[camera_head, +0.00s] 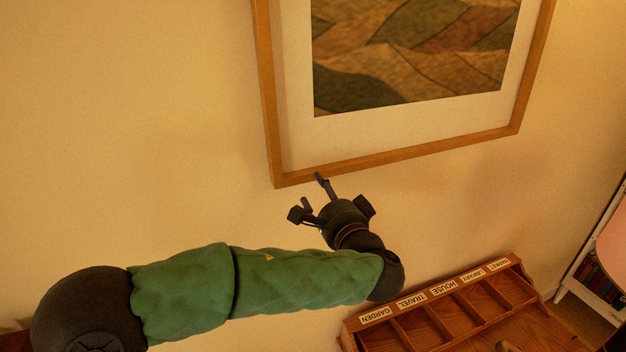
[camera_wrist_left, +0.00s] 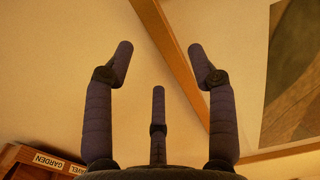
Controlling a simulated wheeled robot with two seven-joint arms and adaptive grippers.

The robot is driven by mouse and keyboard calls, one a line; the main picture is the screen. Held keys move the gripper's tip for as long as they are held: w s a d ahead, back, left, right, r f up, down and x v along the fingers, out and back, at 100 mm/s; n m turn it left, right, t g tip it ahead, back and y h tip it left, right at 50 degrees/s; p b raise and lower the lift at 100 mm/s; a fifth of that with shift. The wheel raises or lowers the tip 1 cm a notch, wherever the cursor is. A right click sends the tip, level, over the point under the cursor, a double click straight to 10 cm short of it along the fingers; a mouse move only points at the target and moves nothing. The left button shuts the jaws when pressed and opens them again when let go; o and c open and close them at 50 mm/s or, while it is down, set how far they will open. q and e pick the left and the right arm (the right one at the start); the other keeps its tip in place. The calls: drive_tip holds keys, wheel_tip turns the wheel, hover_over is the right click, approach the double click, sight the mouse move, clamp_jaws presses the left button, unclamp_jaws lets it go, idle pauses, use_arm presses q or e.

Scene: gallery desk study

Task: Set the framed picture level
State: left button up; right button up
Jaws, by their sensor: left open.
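The framed picture (camera_head: 395,157) hangs on the wall, with a light wooden frame, a white mount and a patchwork-like landscape. Its bottom edge slopes up to the right in the head view; its top is out of view. In the left wrist view, part of the frame (camera_wrist_left: 172,50) runs diagonally behind the fingers. My left gripper (camera_head: 312,191) is open and empty just below the frame's lower left corner. One fingertip overlaps the bottom edge in the head view; I cannot tell whether it touches. It also shows in the left wrist view (camera_wrist_left: 160,52). My right gripper is out of view.
A white bookshelf (camera_head: 584,291) and a pink rounded thing (camera_head: 614,247) are at the right edge. The wall (camera_head: 130,130) left of the picture is bare.

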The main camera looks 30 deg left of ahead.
sight(310, 180)
use_arm(q)
drive_tip(key=x, duration=0.5)
drive_tip(key=shift+p, duration=0.4)
clamp_jaws()
